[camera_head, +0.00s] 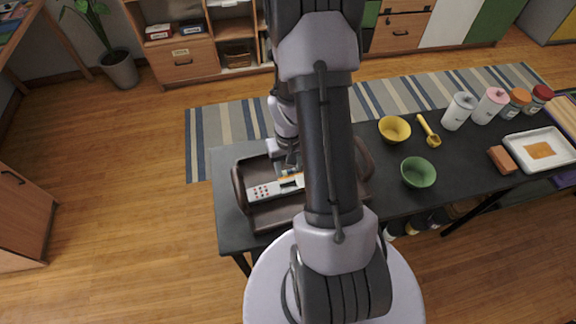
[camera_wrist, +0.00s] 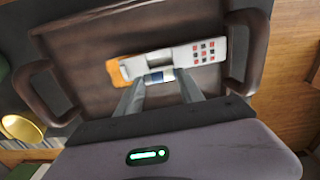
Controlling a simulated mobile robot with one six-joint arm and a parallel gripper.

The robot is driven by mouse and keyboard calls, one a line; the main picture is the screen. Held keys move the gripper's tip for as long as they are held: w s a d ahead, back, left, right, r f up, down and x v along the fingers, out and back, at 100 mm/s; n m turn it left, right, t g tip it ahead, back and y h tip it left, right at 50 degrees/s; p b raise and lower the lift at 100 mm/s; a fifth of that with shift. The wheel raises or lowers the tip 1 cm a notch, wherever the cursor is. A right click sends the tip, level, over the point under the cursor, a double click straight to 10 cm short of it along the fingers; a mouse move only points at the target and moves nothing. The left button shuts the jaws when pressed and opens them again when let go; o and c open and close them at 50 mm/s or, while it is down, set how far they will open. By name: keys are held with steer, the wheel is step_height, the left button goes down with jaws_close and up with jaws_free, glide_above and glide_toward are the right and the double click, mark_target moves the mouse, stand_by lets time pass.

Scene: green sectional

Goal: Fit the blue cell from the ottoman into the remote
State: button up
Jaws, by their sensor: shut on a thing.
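The remote (camera_wrist: 205,53) is a white body with red and dark buttons at one end and orange at the other. It lies in a brown tray and also shows in the head view (camera_head: 262,191), partly behind my arm. In the wrist view my gripper (camera_wrist: 158,82) is over the near long side of the remote, by its open bay. A small blue and silver piece, the blue cell (camera_wrist: 158,77), shows between the fingertips. My gripper is shut on it. Whether the cell touches the bay is too small to tell. In the head view my arm hides much of this.
The brown tray (camera_head: 270,215) with raised handles stands on the left end of a dark table (camera_head: 460,165). To the right are a yellow bowl (camera_head: 394,129), a green bowl (camera_head: 418,172), a yellow scoop (camera_head: 430,134), several jars and a white tray (camera_head: 520,152).

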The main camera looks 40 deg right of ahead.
steer(key=shift+f, duration=0.1)
step_height(320, 180, down, 6)
steer(key=b, duration=0.5)
steer(key=shift+b, duration=0.3)
steer(key=o, duration=1.4)
steer(key=shift+r, duration=0.2)
step_height(320, 180, up, 17)
steer(key=p, duration=0.6)
steer(key=shift+r+p, duration=0.15)
steer(key=shift+p, duration=0.15)
